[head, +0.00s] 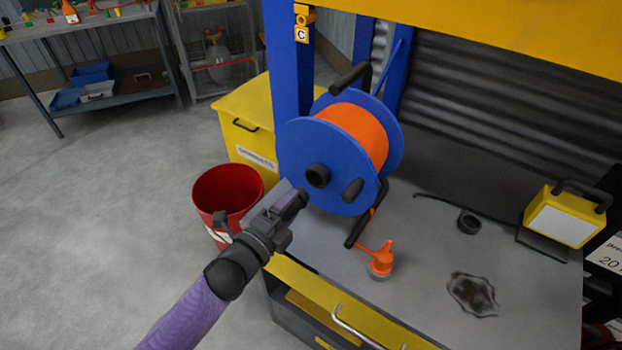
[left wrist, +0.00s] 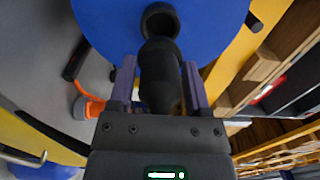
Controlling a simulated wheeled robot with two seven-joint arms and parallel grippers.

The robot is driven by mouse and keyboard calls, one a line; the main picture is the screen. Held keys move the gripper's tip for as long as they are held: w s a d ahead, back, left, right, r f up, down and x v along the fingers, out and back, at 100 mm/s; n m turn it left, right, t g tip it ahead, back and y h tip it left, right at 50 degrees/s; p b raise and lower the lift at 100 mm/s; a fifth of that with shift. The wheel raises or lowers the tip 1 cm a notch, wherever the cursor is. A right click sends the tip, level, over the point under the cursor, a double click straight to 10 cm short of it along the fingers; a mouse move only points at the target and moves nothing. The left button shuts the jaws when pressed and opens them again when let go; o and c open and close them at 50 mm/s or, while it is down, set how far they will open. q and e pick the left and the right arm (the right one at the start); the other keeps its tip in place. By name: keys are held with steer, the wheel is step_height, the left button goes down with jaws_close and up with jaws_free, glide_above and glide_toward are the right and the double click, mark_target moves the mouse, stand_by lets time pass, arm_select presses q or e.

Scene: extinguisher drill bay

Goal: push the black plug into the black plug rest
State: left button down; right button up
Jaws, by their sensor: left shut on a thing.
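The black plug (left wrist: 158,82) is between the two purple fingers of my left gripper (left wrist: 160,68), which is shut on it. In the head view the plug's dark end (head: 298,196) sticks out past the fingers. The black plug rest (head: 317,176) is a short hollow cylinder at the middle of the blue reel's near face. It also shows in the left wrist view (left wrist: 160,14), straight ahead of the plug. The plug's tip overlaps the rest's lower rim there; I cannot tell whether they touch. In the head view the plug is just below and left of the rest.
The blue reel (head: 300,148) with orange cable stands on a grey bench (head: 425,255). An orange-topped plug (head: 382,262) stands in front of it. A red bucket (head: 212,190) is on the floor to the left. A yellow lamp (head: 565,215) is at the right.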

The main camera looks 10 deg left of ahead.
mark_target(292, 217)
arm_select(q)
steer(key=shift+s, duration=0.1)
stand_by(0.5)
steer(key=shift+n+t+y, duration=0.3)
steer(key=shift+n+y, duration=0.3)
steer(key=shift+y, duration=0.3)
steer(key=s+r, duration=0.1)
steer(key=s+d+r, duration=0.1)
steer(key=s+r, duration=0.1)
steer(key=s+d+r, duration=0.1)
steer(key=shift+s+d+r, duration=0.2)
steer(key=shift+s+r, duration=0.1)
steer(key=s+a+r+n+y, duration=0.2)
steer(key=s+r+y, duration=0.2)
steer(key=r, duration=0.2)
steer(key=shift+s+n, duration=0.3)
steer(key=shift+s, duration=0.05)
